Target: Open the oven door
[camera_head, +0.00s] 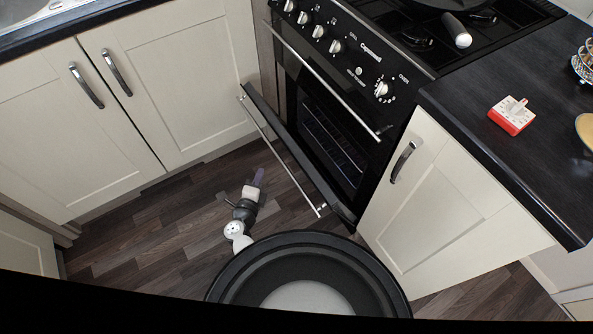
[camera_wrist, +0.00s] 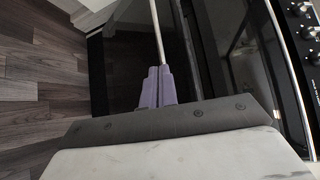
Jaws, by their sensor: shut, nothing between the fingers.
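The black oven door (camera_head: 295,158) stands partly open in the head view, tilted out at the top from the oven front. The dark oven cavity with racks (camera_head: 333,143) shows behind it. Its long silver handle (camera_head: 279,152) runs along the door's outer top edge. My gripper (camera_head: 260,174) is low over the floor, on the outer side of the door, near the handle. In the wrist view, the purple fingers (camera_wrist: 157,86) are shut together, with a silver bar (camera_wrist: 157,30) running up from behind their tips. Whether they touch it, I cannot tell.
A second silver handle (camera_head: 325,80) crosses the oven front above the opening. Cream cupboards (camera_head: 165,80) stand left of the oven, and another cupboard door (camera_head: 450,215) stands right. The wooden floor (camera_head: 165,215) left of my gripper is clear.

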